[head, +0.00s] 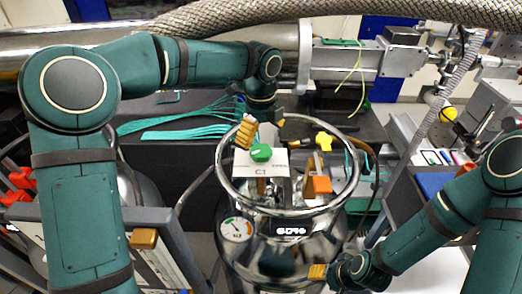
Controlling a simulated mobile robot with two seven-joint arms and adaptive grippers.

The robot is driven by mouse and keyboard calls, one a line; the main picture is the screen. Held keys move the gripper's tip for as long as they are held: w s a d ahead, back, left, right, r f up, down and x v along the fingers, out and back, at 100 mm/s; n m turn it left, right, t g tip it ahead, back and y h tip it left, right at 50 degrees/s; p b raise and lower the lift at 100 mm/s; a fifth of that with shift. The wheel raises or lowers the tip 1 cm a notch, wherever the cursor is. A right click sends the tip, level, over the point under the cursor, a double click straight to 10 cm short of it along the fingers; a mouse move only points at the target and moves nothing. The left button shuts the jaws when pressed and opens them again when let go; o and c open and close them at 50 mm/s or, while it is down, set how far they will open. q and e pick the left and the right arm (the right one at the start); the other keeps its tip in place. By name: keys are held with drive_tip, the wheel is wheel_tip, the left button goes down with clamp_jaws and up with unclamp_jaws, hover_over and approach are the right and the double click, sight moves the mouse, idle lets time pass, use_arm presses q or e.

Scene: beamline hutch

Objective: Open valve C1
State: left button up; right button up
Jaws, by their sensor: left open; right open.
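Valve C1 shows as a round green knob (261,152) on top of a white plate (262,170) labelled C1. The plate stands inside the ring rim (226,187) of a shiny steel vessel (265,262). My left gripper (263,126) is open just behind and above the knob, with a yellow ribbed finger pad up and left of it. I cannot tell whether it touches the knob. My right gripper (322,272) is open and low at the vessel's front right side. One yellow fingertip shows near the steel wall; the other is hidden.
The vessel carries a dial gauge (236,229) and a digital display (291,229). An orange block (319,185) and a yellow handle (323,141) stand right of the knob. A braided hose (330,10) crosses the top. A grey-framed cart (145,215) stands at left.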

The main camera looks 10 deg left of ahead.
sight(261, 150)
use_arm(q)
drive_tip(key=shift+f, duration=2.75)
drive_tip(key=c, duration=1.2)
